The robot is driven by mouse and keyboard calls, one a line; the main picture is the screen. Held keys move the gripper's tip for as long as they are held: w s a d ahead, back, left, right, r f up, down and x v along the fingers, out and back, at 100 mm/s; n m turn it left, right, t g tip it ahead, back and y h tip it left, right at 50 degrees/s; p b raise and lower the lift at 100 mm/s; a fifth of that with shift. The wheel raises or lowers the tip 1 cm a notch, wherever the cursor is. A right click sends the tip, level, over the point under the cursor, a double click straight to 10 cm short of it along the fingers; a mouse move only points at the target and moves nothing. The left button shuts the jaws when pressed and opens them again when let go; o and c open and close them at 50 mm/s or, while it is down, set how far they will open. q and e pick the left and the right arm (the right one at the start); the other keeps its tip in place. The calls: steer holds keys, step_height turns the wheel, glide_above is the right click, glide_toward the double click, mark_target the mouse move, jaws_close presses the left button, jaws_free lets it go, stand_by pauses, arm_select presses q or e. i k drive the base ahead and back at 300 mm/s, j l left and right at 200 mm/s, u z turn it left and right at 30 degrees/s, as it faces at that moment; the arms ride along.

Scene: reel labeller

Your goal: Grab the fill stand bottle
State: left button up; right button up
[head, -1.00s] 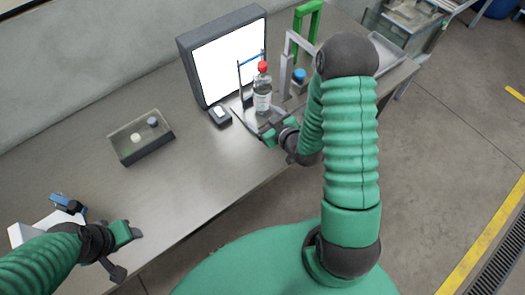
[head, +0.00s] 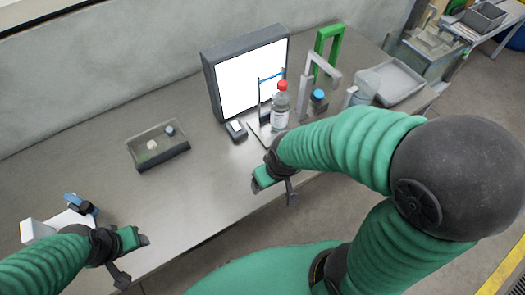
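A clear bottle with a red cap and white label (head: 280,108) stands upright in front of the lit white panel, beside a thin frame with a blue top bar (head: 271,77). A grey angled stand (head: 305,92) is right of it. A small blue-capped container (head: 318,98) and a pale translucent vessel (head: 364,86) are near that stand. I cannot tell which is the fill stand bottle. My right gripper (head: 273,190) is open and empty at the table's front edge, nearer me than the red-capped bottle and apart from it. My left gripper (head: 132,259) is open and empty at the front left.
The lit panel (head: 252,80) has a dark frame. A small dark device (head: 236,130) sits before it. A clear-lidded box (head: 158,146) lies left of centre. A green arch (head: 328,50) and grey tray (head: 390,82) are at the right. The table's centre is clear.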

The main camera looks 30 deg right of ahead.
mark_target(280, 107)
steer(key=l+u, duration=0.35)
steer(key=u, duration=0.15)
steer(key=l+u, duration=0.35)
steer(key=u, duration=0.15)
steer(key=k+l+u, duration=0.1)
steer(key=l+u, duration=0.2)
steer(key=u, duration=0.2)
